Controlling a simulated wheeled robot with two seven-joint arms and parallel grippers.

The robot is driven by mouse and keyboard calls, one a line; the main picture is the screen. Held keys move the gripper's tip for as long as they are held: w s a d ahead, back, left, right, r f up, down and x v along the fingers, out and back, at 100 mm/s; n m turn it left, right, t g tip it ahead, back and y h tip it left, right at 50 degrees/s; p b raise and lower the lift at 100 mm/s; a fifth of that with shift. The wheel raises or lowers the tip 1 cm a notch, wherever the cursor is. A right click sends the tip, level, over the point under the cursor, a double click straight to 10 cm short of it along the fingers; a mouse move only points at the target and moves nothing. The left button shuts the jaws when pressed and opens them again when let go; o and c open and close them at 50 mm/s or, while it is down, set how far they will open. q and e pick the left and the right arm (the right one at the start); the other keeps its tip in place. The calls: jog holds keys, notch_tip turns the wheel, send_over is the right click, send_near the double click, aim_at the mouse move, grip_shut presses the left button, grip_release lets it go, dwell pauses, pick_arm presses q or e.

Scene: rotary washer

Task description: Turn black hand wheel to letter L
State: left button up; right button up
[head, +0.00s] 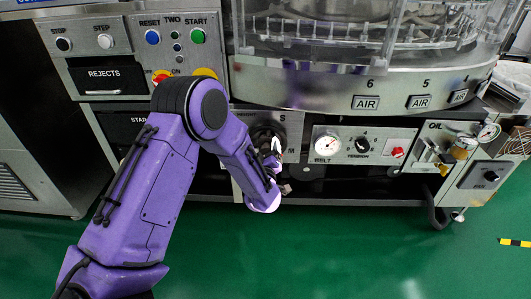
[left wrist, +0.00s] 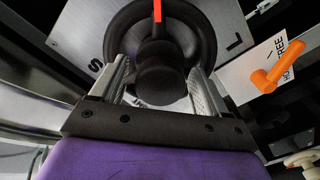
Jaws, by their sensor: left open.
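The black hand wheel (left wrist: 199,30) fills the top middle of the left wrist view. Its red mark (left wrist: 157,10) points to the top of that picture, between the letter S (left wrist: 95,65) and the letter L (left wrist: 235,42) on the plate. A black knob (left wrist: 160,80) on the wheel stands between the fingers of my left gripper (left wrist: 162,92). The gripper is open, with one finger on each side; whether either touches the knob is unclear. In the head view the wheel (head: 262,130) is partly hidden by my purple left arm. The letter S (head: 283,117) and the letter M (head: 291,150) show beside it.
An orange lever (left wrist: 265,79) by a FREE label is right of the wheel plate in the left wrist view. The belt gauge panel (head: 350,145) is right of the wheel in the head view. The rotary drum (head: 370,45) is above. Green floor (head: 350,245) is clear in front.

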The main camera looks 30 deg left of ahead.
pick_arm(q)
grip_shut()
